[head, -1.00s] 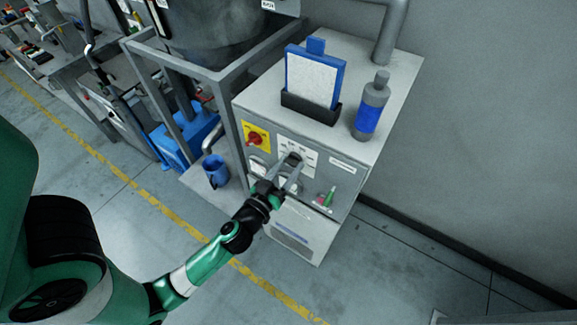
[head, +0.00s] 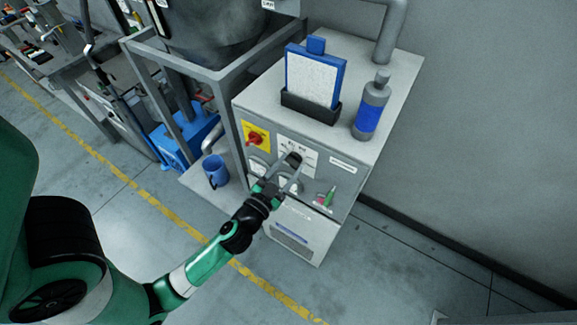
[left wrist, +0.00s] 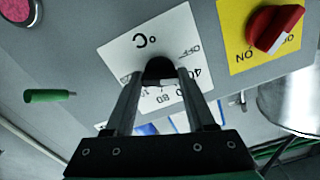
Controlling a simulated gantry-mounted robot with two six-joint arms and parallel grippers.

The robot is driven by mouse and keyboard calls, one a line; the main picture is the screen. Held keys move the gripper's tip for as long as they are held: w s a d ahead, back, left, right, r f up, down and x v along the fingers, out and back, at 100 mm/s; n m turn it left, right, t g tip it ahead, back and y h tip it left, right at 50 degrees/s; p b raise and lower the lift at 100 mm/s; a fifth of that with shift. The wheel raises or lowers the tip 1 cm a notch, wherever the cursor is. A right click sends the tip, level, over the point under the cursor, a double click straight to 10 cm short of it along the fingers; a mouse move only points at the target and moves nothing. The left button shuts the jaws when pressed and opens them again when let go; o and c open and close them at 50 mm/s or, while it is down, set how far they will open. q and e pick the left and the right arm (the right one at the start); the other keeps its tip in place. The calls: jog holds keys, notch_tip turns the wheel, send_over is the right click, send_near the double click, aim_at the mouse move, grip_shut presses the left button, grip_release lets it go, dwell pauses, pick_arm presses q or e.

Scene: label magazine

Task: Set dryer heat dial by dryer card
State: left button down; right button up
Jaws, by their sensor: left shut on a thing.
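The heat dial is a black knob (left wrist: 159,68) on a white plate (left wrist: 118,52) marked °C, OFF and 40, upside down in the left wrist view; other marks are partly hidden by my fingers. My left gripper (head: 292,172) is shut on the dial, one finger on each side, at the front of the grey dryer cabinet (head: 345,175). Where the dial points is not clear. The dryer card appears to be the white sheet on a blue board (head: 313,78), upright in a black holder (head: 310,108) on the cabinet top; its text is unreadable. My right gripper is not in view.
A red rotary switch (head: 254,140) on a yellow plate sits left of the dial. A green handle (head: 329,197) sticks out at its lower right. A grey bottle with a blue band (head: 370,107) stands on the cabinet top. A blue mug (head: 215,171) is at the left.

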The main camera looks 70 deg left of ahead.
pick_arm(q)
jog(key=m, duration=0.4)
jog(key=shift+r+m, duration=0.1)
jog(key=shift+m, duration=0.3)
jog(key=m+p, duration=0.1)
jog(key=m, duration=0.4)
dwell(0.4)
jog(key=shift+c, duration=1.2)
grip_release()
jog(key=shift+s+d, duration=0.1)
